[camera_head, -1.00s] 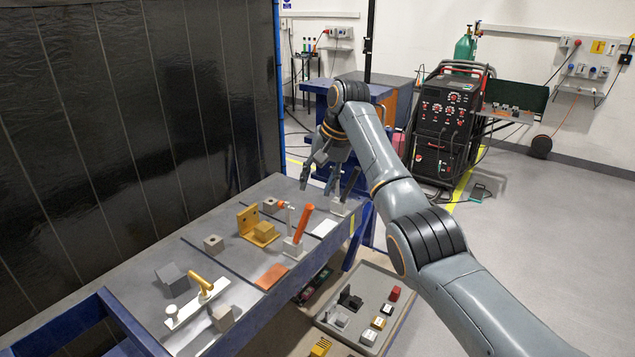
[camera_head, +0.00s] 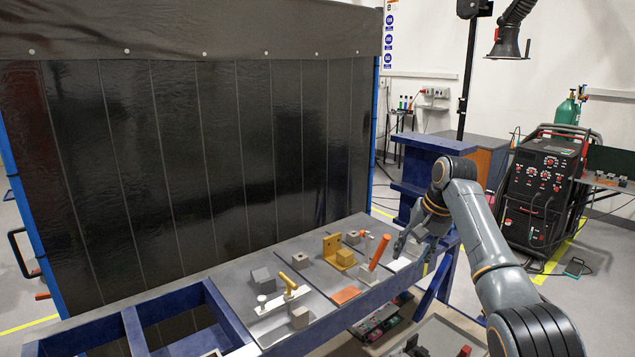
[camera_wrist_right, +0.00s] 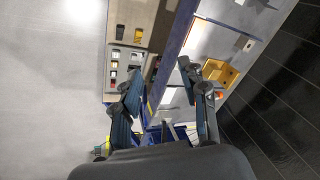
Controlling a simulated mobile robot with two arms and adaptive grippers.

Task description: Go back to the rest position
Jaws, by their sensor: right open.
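My right gripper (camera_head: 412,237) is at the right end of the blue workbench (camera_head: 215,306) in the head view, above or beside its front edge. In the right wrist view its two fingers (camera_wrist_right: 158,88) are spread apart with nothing between them. An orange-handled clamp (camera_head: 379,252) and a yellow angle bracket with a block (camera_head: 339,254) are on the bench left of the gripper. A yellow-handled clamp (camera_head: 288,285) and grey blocks (camera_head: 263,280) lie further left. My left gripper is out of both views.
A tray of small parts stands low in front of the bench; it shows in the right wrist view (camera_wrist_right: 133,33). A dark curtain (camera_head: 210,150) closes off the back. A welding machine (camera_head: 541,185) stands at the right.

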